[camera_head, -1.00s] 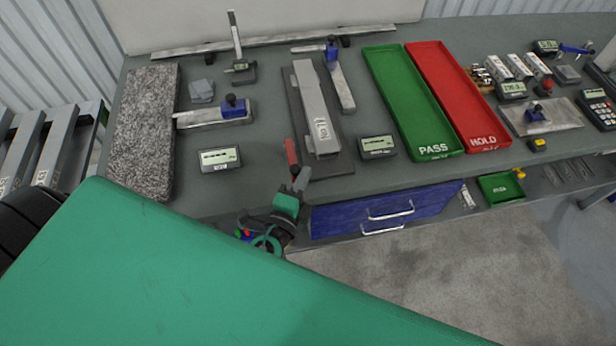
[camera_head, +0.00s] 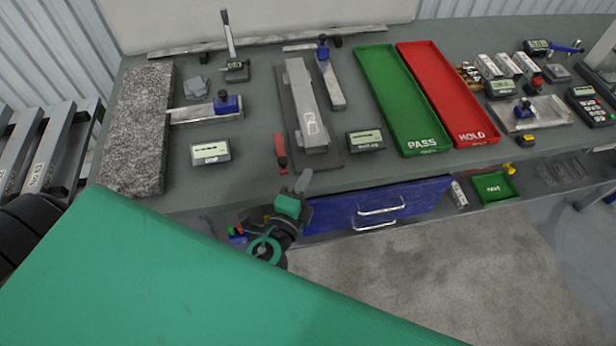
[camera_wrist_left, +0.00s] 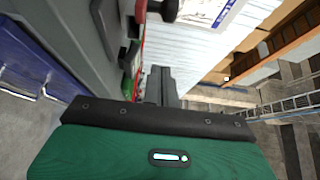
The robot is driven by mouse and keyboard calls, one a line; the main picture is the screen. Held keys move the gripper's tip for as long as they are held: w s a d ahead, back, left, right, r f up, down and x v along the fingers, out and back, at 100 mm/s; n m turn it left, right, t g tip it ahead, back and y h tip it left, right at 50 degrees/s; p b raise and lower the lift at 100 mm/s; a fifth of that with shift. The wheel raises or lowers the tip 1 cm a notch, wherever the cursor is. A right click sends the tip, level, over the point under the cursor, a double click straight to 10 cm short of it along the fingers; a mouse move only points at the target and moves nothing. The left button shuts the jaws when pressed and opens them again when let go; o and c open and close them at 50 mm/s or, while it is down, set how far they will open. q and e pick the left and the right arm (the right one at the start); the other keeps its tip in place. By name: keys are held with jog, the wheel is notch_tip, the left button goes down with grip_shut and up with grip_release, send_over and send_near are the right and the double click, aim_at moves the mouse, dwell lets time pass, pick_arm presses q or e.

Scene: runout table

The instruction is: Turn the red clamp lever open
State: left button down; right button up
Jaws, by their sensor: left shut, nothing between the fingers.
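The red clamp lever (camera_head: 281,151) sits at the front edge of the table, left of the long grey fixture (camera_head: 310,108). It points roughly toward the back of the table. My left gripper (camera_head: 303,181) is shut and empty, just in front of and to the right of the lever's near end, with a small gap seen between them. The shut fingers also show in the left wrist view (camera_wrist_left: 160,86). A red piece at the top of that view is cut off, and I cannot tell whether it is the lever. My right gripper is not in view.
Small displays (camera_head: 211,152) and (camera_head: 365,140) stand either side of the fixture. A granite slab (camera_head: 138,130) lies at left. Green PASS (camera_head: 400,100) and red HOLD (camera_head: 447,95) trays lie at right. A blue drawer unit (camera_head: 385,205) is below the table edge, right of my gripper.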

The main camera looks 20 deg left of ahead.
pick_arm(q)
jog(key=s+b, duration=0.2)
jog(key=s, duration=0.5)
jog(key=shift+b, duration=0.4)
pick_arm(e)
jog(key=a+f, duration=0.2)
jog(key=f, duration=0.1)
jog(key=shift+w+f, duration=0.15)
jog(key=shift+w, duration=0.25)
pick_arm(q)
jog(key=shift+s, duration=0.1)
jog(key=s+a+f+n+g, duration=0.1)
jog(key=a+f+n+g, duration=0.15)
jog(key=f, duration=1.15)
jog(key=s+a+f+n+g, duration=0.15)
jog(key=f+g, duration=0.25)
jog(key=f, duration=0.9)
jog(key=s+a+f+n+g, duration=0.1)
jog(key=a+f+g, duration=0.2)
jog(key=f, duration=1.1)
jog(key=s+a+f+n+g, duration=0.2)
jog(key=s+f+n+g, duration=0.5)
jog(key=s+f, duration=1.4)
jog(key=s+n, duration=0.3)
jog(key=s, duration=0.1)
jog(key=shift+s+h, duration=0.15)
jog(key=shift+h, duration=0.15)
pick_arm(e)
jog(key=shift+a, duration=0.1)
